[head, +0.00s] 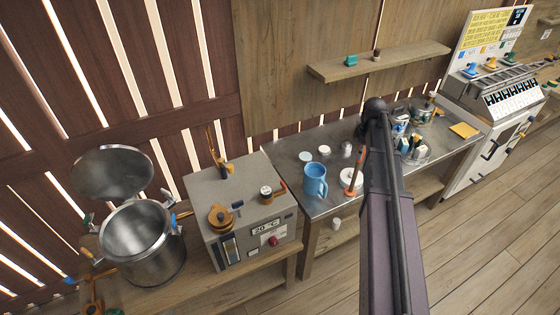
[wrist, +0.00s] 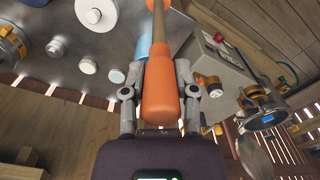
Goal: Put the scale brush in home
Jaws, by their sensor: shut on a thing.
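The scale brush, as I take it, has an orange handle (wrist: 161,90) and a pale wooden shaft (wrist: 158,22). My gripper (wrist: 158,82) is shut on the orange handle, one finger on each side. In the head view the orange handle (head: 356,172) shows over the metal table, beside my arm, which hides most of my gripper. I cannot tell which place is the home.
A blue mug (head: 314,180) stands left of the brush on the metal table (head: 290,150). A grey heater box (head: 240,190) and a large steel pot (head: 145,245) with a raised lid (head: 112,172) are further left. Jars and tools crowd the right; a shelf (head: 400,58) hangs above.

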